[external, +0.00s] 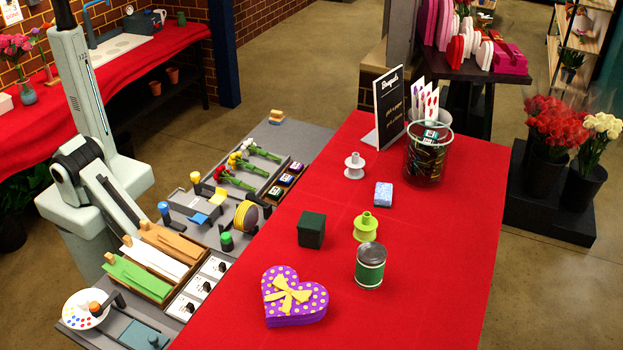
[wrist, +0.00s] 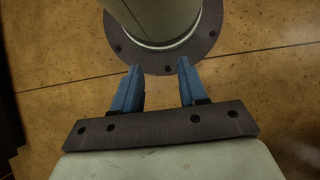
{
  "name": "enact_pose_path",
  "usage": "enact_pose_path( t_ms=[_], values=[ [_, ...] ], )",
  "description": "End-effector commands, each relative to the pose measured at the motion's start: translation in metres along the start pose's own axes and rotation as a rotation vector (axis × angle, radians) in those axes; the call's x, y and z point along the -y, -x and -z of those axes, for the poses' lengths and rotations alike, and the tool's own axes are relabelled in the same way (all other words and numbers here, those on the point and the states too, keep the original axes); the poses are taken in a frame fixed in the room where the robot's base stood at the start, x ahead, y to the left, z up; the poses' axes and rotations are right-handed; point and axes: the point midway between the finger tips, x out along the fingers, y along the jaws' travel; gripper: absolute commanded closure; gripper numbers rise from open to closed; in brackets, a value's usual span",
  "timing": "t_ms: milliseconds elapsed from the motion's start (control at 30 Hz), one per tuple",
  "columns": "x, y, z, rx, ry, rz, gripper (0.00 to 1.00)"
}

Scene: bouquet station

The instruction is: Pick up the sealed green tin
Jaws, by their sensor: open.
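The green tin (external: 370,267) stands upright on the red cloth, towards the front right of the table. It has a green band and a grey metal top that looks closed. My gripper (wrist: 159,70) shows in the wrist view with its two blue fingers apart and nothing between them. It is over the brown floor beside a round pale column with a dark bolted flange, away from the tin. I cannot make out the gripper in the external view, where my arm is folded at the left. The tin is not in the wrist view.
A lime spool (external: 366,227) stands close behind the tin. A dark green box (external: 312,230), purple heart box (external: 293,297), blue patterned block (external: 383,195), white spool (external: 354,166) and glass container (external: 428,155) share the red cloth (external: 430,260). Cloth right of the tin is clear.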

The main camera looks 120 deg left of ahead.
Motion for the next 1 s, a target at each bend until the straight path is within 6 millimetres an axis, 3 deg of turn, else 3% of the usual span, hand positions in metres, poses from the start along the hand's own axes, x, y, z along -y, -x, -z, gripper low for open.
enact_pose_path(
  t_ms=[200, 767, 1000],
  values=[
    [0.0000, 0.0000, 0.0000, 0.000, 0.000, 0.000, 0.56],
    [0.0000, 0.0000, 0.0000, 0.000, 0.000, 0.000, 0.02],
    [-0.0001, 0.0001, 0.0002, 0.000, 0.000, -0.002, 0.00]
  ],
)
